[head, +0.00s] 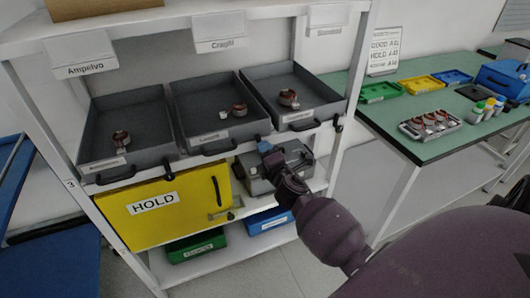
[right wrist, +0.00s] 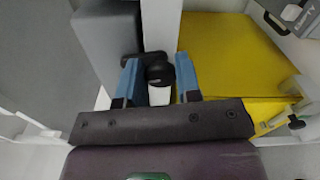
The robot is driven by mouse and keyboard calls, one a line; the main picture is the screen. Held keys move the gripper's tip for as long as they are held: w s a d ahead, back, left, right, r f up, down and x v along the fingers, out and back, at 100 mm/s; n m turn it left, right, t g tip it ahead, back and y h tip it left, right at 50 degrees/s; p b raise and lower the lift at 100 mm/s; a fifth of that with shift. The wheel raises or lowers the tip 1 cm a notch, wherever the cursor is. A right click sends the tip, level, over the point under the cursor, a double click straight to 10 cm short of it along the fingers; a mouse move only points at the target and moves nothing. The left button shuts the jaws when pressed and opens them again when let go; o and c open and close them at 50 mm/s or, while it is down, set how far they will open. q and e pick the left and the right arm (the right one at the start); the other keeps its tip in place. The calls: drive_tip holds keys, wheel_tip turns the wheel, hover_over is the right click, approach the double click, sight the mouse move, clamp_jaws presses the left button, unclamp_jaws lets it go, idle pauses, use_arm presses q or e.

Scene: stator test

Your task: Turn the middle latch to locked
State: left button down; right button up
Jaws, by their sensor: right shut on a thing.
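Three dark grey trays sit in the upper shelf of a white rack. The middle tray (head: 212,103) holds a copper-coloured part (head: 239,110). My right gripper (head: 263,146) is at the rail by the lower right of the middle tray. In the right wrist view its two blue fingers (right wrist: 160,84) are shut on the black middle latch (right wrist: 158,70), one on each side of its knob. A black lever reaches left from the knob. In the head view the fingers mostly hide this latch. My left gripper is not in view.
A black latch (head: 338,125) sits by the right tray and another (head: 168,173) by the left tray. Below are a yellow HOLD panel (head: 140,214) and a grey case (head: 262,181). A green table (head: 431,149) with small trays stands at right.

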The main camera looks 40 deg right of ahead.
drive_tip(key=shift+f+m, duration=0.1)
drive_tip(key=shift+m, duration=1)
drive_tip(key=o, duration=0.9)
drive_tip(key=v, duration=1)
drive_tip(key=shift+s, duration=0.4)
drive_tip(key=shift+m, duration=0.3)
